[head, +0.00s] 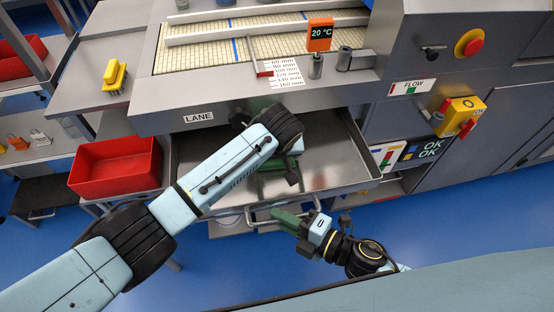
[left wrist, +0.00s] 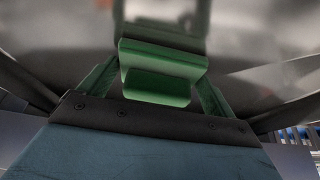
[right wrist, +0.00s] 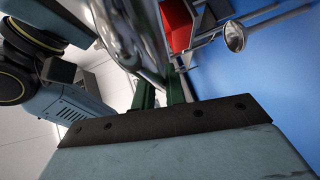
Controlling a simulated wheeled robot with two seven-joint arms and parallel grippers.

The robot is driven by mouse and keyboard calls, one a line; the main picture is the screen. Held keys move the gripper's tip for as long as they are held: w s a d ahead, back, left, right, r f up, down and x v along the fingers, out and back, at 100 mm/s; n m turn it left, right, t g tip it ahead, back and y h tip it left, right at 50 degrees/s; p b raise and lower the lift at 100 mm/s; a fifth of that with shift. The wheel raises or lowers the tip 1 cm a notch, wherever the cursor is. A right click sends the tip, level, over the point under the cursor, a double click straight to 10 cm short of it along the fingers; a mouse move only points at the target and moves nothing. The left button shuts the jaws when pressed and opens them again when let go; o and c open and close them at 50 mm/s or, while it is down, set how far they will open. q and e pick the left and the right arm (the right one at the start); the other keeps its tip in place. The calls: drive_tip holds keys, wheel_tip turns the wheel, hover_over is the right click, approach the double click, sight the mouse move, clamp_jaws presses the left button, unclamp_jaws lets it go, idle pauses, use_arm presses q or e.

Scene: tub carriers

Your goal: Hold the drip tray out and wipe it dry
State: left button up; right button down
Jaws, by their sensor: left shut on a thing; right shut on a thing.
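The drip tray (head: 330,150) is a shallow shiny metal tray, pulled out below the machine's lane label. My right gripper (head: 283,216) is at its front edge, shut on the tray's handle (head: 258,222); bright metal shows past its fingers in the right wrist view (right wrist: 158,92). My left gripper (head: 277,178) is over the tray, mostly hidden by its own wrist in the head view.
A red bin (head: 115,165) stands just left of the tray. A yellow object (head: 115,76) lies on the metal side table (head: 85,55). An orange 20 °C sign (head: 320,34) and a yellow control box (head: 460,115) are on the machine. Blue floor is clear in front.

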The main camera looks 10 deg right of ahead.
use_arm(q)
drive_tip(key=shift+r, duration=4)
use_arm(e)
drive_tip(key=shift+s, duration=0.1)
use_arm(q)
drive_tip(key=shift+s, duration=0.1)
use_arm(e)
drive_tip(key=c, duration=1.4)
unclamp_jaws()
drive_tip(key=shift+o, duration=0.2)
drive_tip(key=shift+d, duration=0.1)
drive_tip(key=v, duration=1.1)
drive_tip(key=shift+s+d, duration=0.25)
drive_tip(key=shift+s, duration=0.05)
drive_tip(key=shift+s+r, duration=0.1)
